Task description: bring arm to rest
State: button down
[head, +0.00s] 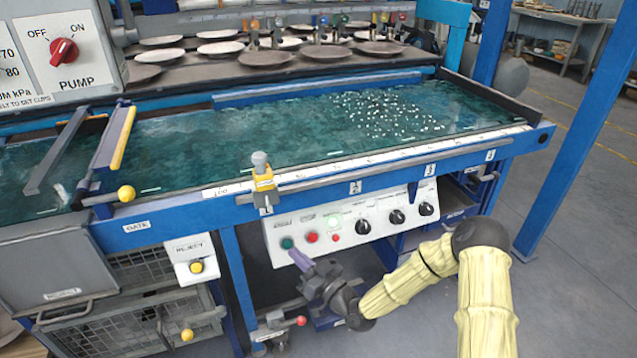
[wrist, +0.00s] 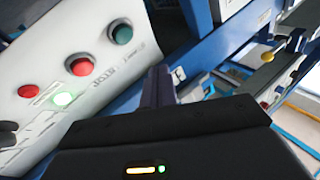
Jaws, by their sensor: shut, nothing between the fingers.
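My gripper (head: 298,257) is at the end of my arm, low in front of the machine, with its purple fingers together and empty. Its fingers point up toward the lower left part of the control panel (head: 385,219), close to the green button (head: 287,243). I cannot tell from the head view whether the tips touch the panel. In the wrist view, the shut fingers (wrist: 157,88) lie beside the panel's edge, and the green button (wrist: 121,33) and red button (wrist: 79,65) show to their left. A green lamp (wrist: 66,98) is lit.
The blue machine frame carries a green-surfaced bed (head: 270,135) with small white bits at its right. A yellow-knobbed gate (head: 127,193), a reject box (head: 192,262) and a wire cage (head: 85,335) stand at left. A blue post (head: 577,130) rises at right. The grey floor at right is clear.

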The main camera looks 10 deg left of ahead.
jog(key=s+d+g+h, duration=0.2)
jog(key=d+g+h, duration=0.2)
jog(key=d+h, duration=1.1)
jog(key=s+d+r+m+g+h, duration=0.15)
jog(key=s+d+r+m, duration=0.25)
jog(key=s+d, duration=0.4)
jog(key=s+d+r+m+g, duration=0.3)
jog(key=s+d+r+m, duration=0.1)
jog(key=s+d, duration=0.45)
jog(key=w+p+v, duration=0.3)
jog(key=p+v, duration=1.3)
jog(key=w+r+p+v, duration=0.1)
jog(key=w+p+v, duration=0.2)
jog(key=p+v, duration=1.4)
jog(key=shift+w+p, duration=0.3)
jog(key=shift+r, duration=0.15)
dwell(1.1)
